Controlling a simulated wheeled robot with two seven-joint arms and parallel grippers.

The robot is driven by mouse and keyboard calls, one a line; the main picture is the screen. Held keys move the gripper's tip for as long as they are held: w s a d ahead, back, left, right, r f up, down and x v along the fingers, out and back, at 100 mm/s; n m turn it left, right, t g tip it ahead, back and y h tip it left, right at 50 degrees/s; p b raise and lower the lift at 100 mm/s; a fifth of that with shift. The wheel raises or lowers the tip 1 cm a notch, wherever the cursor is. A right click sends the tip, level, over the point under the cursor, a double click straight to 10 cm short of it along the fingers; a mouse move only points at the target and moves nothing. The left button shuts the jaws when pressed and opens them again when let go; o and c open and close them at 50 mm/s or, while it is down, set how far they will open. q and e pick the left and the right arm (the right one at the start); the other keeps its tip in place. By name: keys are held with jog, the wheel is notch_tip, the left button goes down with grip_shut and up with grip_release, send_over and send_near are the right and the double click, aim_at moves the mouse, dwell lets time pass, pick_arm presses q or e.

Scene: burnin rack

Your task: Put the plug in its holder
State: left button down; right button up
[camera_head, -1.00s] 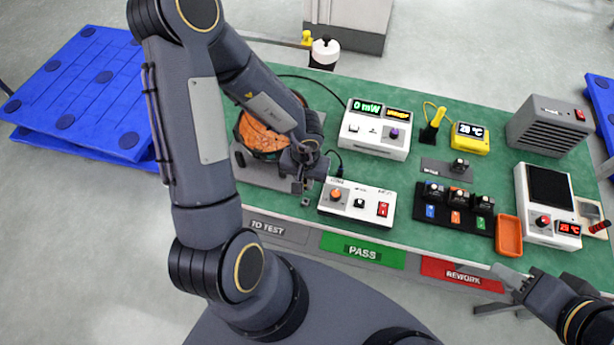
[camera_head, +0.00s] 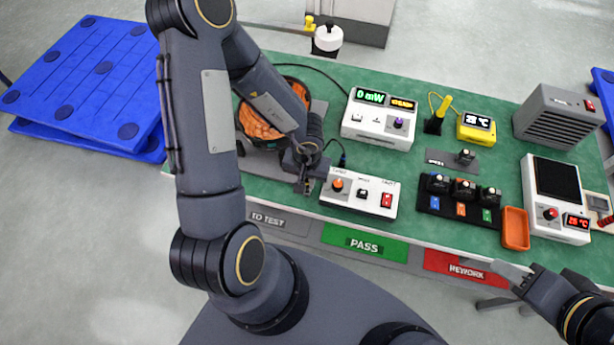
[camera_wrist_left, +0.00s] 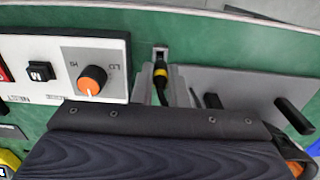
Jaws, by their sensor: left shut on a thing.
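The plug (camera_wrist_left: 161,72) is black with a yellow band and shows between the fingers of my left gripper in the left wrist view. My left gripper (camera_head: 306,186) is shut on it, low over the green table, just left of the white control box. In the head view the plug is too small and covered to make out. My right gripper (camera_head: 500,268) is at the lower right, by the table's front edge, away from the plug; its jaw opening is unclear.
The white control box (camera_head: 358,196) with an orange knob is close beside my left gripper. A black tray of small modules (camera_head: 459,210) and an orange tray (camera_head: 515,228) are to the right.

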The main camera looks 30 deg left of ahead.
pick_arm(q)
jog(key=shift+f, duration=0.2)
dwell(0.6)
jog(key=shift+p, duration=0.55)
dwell(0.5)
jog(key=shift+p, duration=0.55)
jog(key=shift+p, duration=0.35)
jog(key=shift+f+b, duration=0.65)
jog(key=shift+f, duration=0.5)
dwell(0.4)
jog(key=c, duration=1.4)
grip_release()
jog(key=shift+o, duration=0.2)
